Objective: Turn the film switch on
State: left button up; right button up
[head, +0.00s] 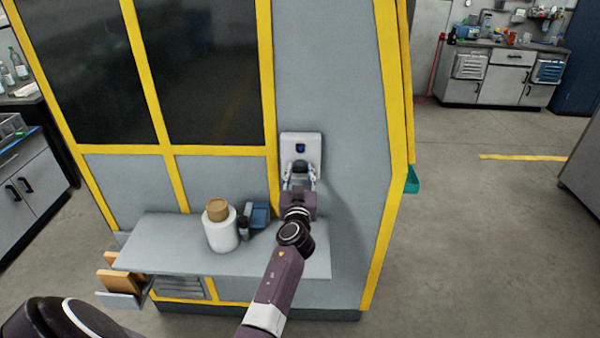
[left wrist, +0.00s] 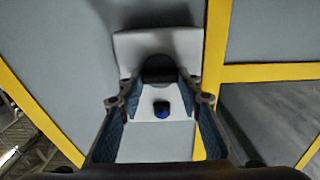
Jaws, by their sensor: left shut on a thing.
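The film switch is a dark round knob (left wrist: 159,70) on a white switch plate (head: 288,141), which is fixed to the grey side of the machine. A small blue spot (head: 300,148) shows on the plate above the knob in the head view. It also shows in the left wrist view (left wrist: 161,109), between the fingers. My left gripper (head: 300,172) is at the plate, its two fingers on either side of the knob and shut on it. The fingers partly hide the knob, and I cannot tell its setting. My right gripper is not in view.
A yellow post (head: 268,100) runs close beside the plate.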

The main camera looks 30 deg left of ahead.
pick_arm(q)
jog(key=shift+c, duration=0.6)
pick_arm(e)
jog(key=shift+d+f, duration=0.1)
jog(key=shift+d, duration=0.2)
pick_arm(q)
jog(key=shift+m, duration=0.4)
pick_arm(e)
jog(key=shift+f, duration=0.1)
pick_arm(q)
jog(key=shift+f+m+b, duration=0.1)
jog(key=shift+m+b, duration=0.4)
jog(key=shift+m, duration=0.2)
jog(key=m+b, duration=0.1)
jog(key=m, duration=0.1)
jog(key=shift+m, duration=0.3)
jog(key=m, duration=0.3)
jog(key=shift+d+m+b, duration=0.15)
jog(key=shift+m+b, duration=0.15)
jog(key=m, duration=0.4)
jog(key=shift+w+f, duration=0.1)
jog(key=m, duration=0.5)
jog(key=shift+f, duration=0.15)
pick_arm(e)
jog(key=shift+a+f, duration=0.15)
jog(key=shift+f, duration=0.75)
pick_arm(q)
jog(key=shift+m, duration=0.5)
